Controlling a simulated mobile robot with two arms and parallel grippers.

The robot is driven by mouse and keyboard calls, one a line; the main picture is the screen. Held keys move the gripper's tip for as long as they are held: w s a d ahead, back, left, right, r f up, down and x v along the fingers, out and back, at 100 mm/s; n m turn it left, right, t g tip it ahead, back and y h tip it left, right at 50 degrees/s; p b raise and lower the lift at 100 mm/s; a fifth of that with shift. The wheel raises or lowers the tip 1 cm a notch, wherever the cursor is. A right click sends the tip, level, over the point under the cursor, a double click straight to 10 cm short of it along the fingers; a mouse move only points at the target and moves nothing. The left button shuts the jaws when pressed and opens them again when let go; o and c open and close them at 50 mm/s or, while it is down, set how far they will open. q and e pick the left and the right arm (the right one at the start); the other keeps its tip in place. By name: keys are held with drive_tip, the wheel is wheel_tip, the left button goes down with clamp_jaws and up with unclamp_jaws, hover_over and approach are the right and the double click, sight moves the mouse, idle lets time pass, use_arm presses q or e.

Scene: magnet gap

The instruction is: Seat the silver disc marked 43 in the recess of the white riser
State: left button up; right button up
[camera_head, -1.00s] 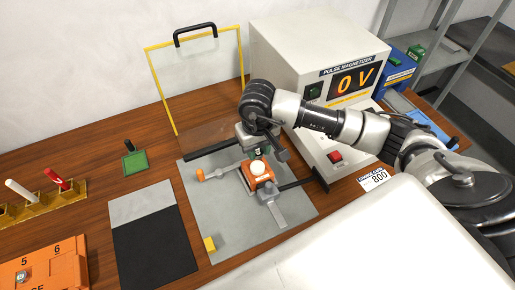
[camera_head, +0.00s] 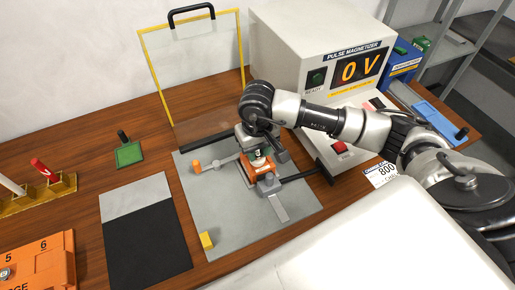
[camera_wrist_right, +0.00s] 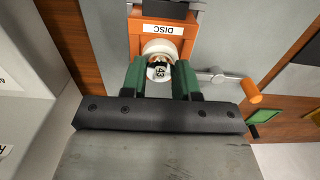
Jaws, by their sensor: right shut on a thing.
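My right gripper (camera_head: 259,156) is over the orange fixture (camera_head: 262,176) in the head view. In the right wrist view its green fingers (camera_wrist_right: 160,76) are shut on the silver disc marked 43 (camera_wrist_right: 158,71), whose marked face shows between them. The white riser (camera_wrist_right: 161,46) stands in the fixture labelled DISC (camera_wrist_right: 178,29), right by the disc. The fingers and disc cover part of the riser, so its recess is hidden. I cannot tell whether disc and riser touch. My left gripper is not in view.
A grey plate (camera_head: 210,218) carries the fixture, an orange-knobbed lever (camera_head: 197,166) and a yellow block (camera_head: 207,240). The pulse magnetizer (camera_head: 290,50) reads 0 V behind it. A clear yellow-framed guard (camera_head: 190,60) stands upright at the back. A black and grey mat (camera_head: 145,245) lies to the left.

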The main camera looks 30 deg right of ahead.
drive_tip(key=shift+f, duration=0.15)
idle(0.8)
drive_tip(key=o, duration=1)
drive_tip(key=shift+c, duration=0.2)
drive_tip(key=c, duration=0.5)
drive_tip(key=shift+r+p, duration=0.7)
drive_tip(key=shift+r, duration=1.6)
drive_tip(key=shift+o, duration=0.4)
